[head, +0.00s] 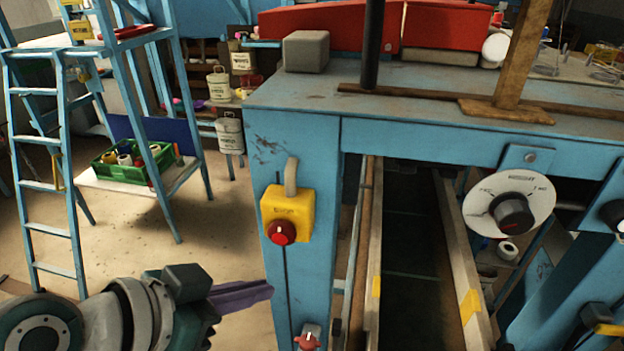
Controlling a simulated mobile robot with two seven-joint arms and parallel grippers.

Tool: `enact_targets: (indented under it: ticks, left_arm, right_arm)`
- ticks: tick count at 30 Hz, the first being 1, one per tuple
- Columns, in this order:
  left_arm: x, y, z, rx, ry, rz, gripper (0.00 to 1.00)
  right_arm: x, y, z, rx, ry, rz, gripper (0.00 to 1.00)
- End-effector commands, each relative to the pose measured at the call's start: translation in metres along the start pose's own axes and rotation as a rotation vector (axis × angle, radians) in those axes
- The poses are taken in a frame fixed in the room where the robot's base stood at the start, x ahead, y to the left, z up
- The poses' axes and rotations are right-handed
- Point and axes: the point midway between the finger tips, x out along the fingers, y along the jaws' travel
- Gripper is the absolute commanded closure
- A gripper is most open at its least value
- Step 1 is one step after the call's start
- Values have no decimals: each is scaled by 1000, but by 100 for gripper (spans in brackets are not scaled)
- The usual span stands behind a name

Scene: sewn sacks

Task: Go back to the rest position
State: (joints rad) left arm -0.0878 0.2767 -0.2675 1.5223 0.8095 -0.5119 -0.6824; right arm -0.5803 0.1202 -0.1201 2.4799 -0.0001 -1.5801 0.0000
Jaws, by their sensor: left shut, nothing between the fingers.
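My left gripper (262,292) is low in the head view, left of the blue machine's front leg. Its arm comes in from the bottom left corner. Its dark purple fingers point right and lie together, with nothing between them. The fingertips show just left of the leg in the picture; I cannot tell the gap between them. My right gripper is not in view.
The blue machine table (290,95) fills the middle and right. Its leg carries a yellow box with a red button (282,232). A dark conveyor (410,250) runs beneath.

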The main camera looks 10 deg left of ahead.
Motion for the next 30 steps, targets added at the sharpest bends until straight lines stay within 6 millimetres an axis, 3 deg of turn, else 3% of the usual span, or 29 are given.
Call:
enact_targets:
  ticks: [8, 11, 14, 18, 24, 27, 30]
  left_arm:
    - [0, 0, -1, 0, -1, 1, 100]
    - [-11, 12, -7, -2, -23, 24, 100]
    - [-41, 37, -19, -9, -99, 68, 100]
    - [-109, 61, -30, -57, -291, 51, 100]
    - [-211, 55, -35, -209, -541, -151, 100]
    - [-243, 50, -33, -271, -606, -236, 100]
    - [-255, 47, -31, -301, -633, -275, 100]
  right_arm:
    - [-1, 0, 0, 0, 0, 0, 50]
    - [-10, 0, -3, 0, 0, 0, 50]
    - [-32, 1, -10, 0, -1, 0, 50]
    - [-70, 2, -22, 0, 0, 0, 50]
    - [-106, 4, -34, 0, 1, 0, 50]
    - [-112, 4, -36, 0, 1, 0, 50]
    - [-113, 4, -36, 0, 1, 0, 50]
